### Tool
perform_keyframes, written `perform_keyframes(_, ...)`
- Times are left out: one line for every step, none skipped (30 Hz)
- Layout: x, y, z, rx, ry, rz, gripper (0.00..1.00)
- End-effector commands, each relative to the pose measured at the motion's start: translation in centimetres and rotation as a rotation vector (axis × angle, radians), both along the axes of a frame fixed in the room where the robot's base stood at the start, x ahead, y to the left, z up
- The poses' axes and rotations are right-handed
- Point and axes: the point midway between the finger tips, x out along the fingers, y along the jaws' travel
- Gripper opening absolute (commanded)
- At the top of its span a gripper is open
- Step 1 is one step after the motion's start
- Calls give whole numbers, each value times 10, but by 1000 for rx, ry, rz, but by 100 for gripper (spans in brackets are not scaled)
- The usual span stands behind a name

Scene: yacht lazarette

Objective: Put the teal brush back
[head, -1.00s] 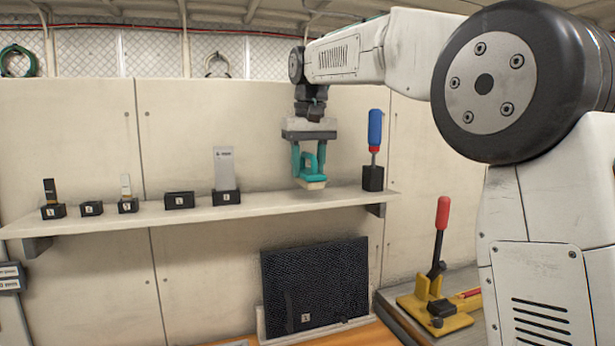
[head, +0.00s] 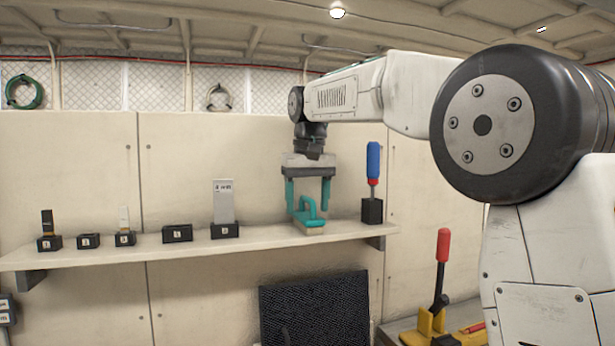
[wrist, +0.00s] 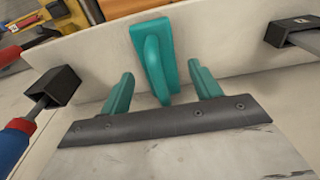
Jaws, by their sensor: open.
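The teal brush (head: 308,213) rests on the wall shelf (head: 270,239), with its pale bristle side down and its loop handle up. It stands between the holder with the grey plate and the holder with the blue-handled tool. My gripper (head: 308,202) is just above it, with its teal fingers apart around the handle's height. In the wrist view the brush (wrist: 155,58) lies just beyond the fingertips (wrist: 160,85), and the fingers are clear of the handle.
A blue-handled tool (head: 373,163) stands in a black holder (head: 372,211) right of the brush. Left are a grey plate (head: 223,201) in its holder and several small black holders, one empty-looking holder (head: 177,233) among them. A red-handled lever (head: 443,246) stands at lower right.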

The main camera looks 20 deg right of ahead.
Motion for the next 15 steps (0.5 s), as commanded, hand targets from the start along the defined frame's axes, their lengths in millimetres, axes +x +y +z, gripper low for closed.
perform_keyframes(0, 0, 11, 0, -5, 0, 63)
perform_keyframes(-1, 0, 17, 0, -5, 0, 63)
perform_keyframes(-2, 0, 26, 0, -4, 0, 63)
perform_keyframes(-2, 0, 33, 0, -6, 0, 63)
perform_keyframes(-3, 0, 40, 0, -5, 0, 63)
perform_keyframes(-4, 0, 48, 0, -5, 0, 63)
perform_keyframes(-4, 0, 55, 0, -5, 0, 63)
perform_keyframes(-5, 0, 61, 0, -5, 0, 63)
perform_keyframes(-5, 0, 68, 0, -4, 0, 63)
perform_keyframes(-6, 0, 73, 0, -3, 0, 63)
perform_keyframes(-6, 0, 78, 0, -4, 0, 63)
perform_keyframes(-7, 0, 83, 0, -3, 0, 63)
perform_keyframes(-7, 0, 87, 0, -3, 0, 63)
perform_keyframes(-8, 0, 90, 0, -3, 0, 63)
perform_keyframes(-8, 0, 93, 0, -2, 0, 63)
